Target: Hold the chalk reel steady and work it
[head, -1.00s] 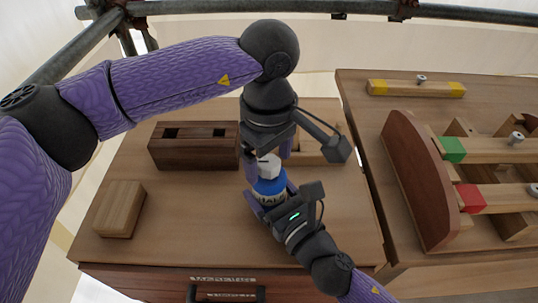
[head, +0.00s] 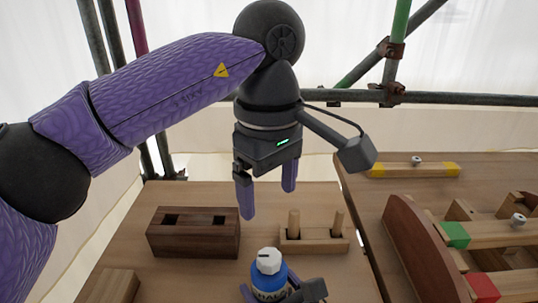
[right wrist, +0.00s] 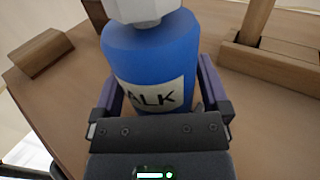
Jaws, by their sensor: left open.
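The chalk reel is a blue bottle (head: 269,279) with a white faceted cap (head: 269,261) and a label whose letters "ALK" show in the right wrist view (right wrist: 150,60). It stands at the bottom middle of the head view. My right gripper (right wrist: 162,88) has its purple fingers on both sides of the blue body and is shut on it. In the head view this gripper is partly cut off by the lower edge. My left gripper (head: 267,202) is open and empty, pointing down above and apart from the white cap.
A dark wooden block with two slots (head: 193,233) stands at the left. A light wooden holder with two pegs (head: 314,240) is behind the reel. A pale block (head: 108,287) lies front left. The right-hand bench holds a curved wooden frame (head: 418,250) and a yellow-ended bar (head: 415,170).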

